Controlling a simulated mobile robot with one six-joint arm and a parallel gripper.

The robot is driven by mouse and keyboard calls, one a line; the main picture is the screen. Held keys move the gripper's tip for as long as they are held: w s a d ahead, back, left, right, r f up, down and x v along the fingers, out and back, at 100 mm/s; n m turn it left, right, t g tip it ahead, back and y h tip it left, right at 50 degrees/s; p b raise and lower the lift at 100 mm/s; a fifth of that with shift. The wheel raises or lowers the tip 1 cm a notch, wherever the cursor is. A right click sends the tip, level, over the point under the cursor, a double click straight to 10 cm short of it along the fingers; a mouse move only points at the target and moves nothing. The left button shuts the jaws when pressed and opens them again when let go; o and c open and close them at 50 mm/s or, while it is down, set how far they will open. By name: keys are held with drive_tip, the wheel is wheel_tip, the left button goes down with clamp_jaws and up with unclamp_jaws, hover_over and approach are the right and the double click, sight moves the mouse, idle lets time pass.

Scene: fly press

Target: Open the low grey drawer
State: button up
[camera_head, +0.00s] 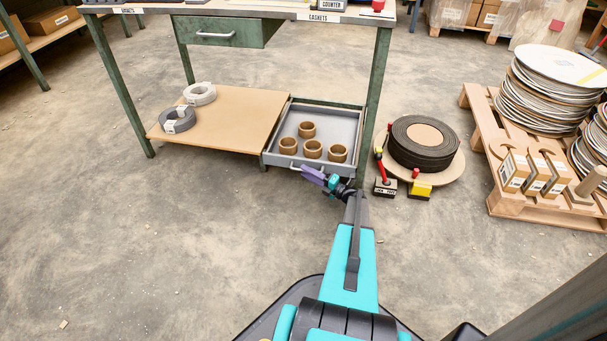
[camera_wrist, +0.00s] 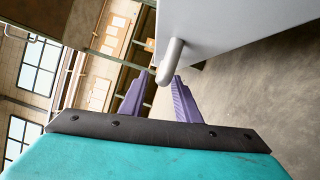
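The low grey drawer (camera_head: 345,117) is an open-topped tray under the green bench, beside a tan shelf board. Several brown rings (camera_head: 307,130) lie in it. Its front is roughly in line with the board's front edge. My gripper (camera_head: 316,175) is at the drawer front in the head view, by the handle, which it partly hides. In the wrist view, the grey drawer front (camera_wrist: 225,25) fills the upper right. Its rod handle (camera_wrist: 170,58) reaches down between the tips of my two purple fingers (camera_wrist: 160,88). The fingers stand apart; no firm grip on the handle shows.
A green upper drawer (camera_head: 217,35) hangs above. A bench leg (camera_head: 374,90) stands close right of the low drawer. A dark coil (camera_head: 424,150) and a loaded pallet (camera_head: 520,202) are further right. The floor in front is clear.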

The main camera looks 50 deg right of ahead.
drive_tip(key=shift+w+a+r+b, duration=0.15)
drive_tip(key=shift+w+b, duration=0.15)
drive_tip(key=shift+w, duration=0.8)
clamp_jaws()
drive_tip(key=shift+a, duration=0.1)
